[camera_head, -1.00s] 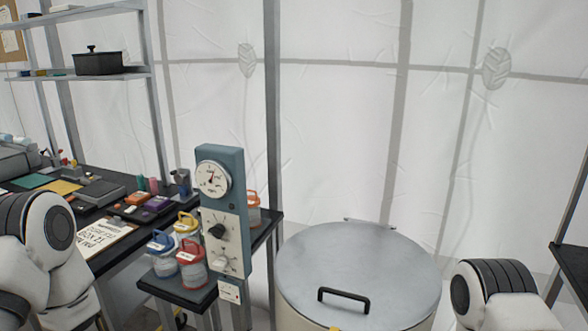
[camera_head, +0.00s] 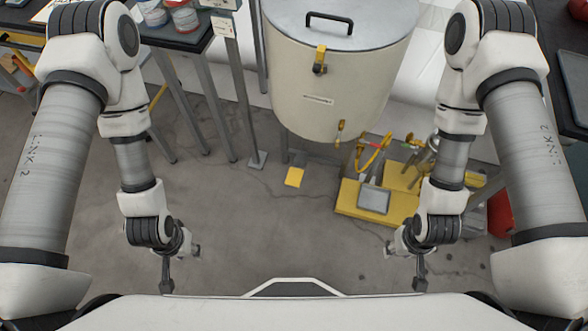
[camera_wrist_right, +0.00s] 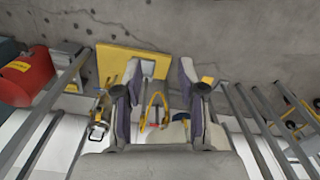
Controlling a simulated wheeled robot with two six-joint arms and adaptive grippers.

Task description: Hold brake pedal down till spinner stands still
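The spinner (camera_head: 335,85) is a cream drum with a grey lid and black handle. It stands at the top centre of the head view; I cannot tell if anything inside turns. A small yellow pedal-like plate (camera_head: 295,177) sits low in front of it, apparently the brake pedal. Nothing touches it. My left gripper (camera_head: 181,266) is open and empty, below and left of the pedal. My right gripper (camera_head: 405,266) is open and empty, below and right of it. The right wrist view also shows the right gripper (camera_wrist_right: 160,78) with its fingers apart.
A yellow platform (camera_head: 350,208) with a grey plate and yellow hoses lies right of the pedal; it also shows in the right wrist view (camera_wrist_right: 120,60). Table legs and a post (camera_head: 240,100) stand left. The concrete floor (camera_head: 275,235) before the pedal is clear.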

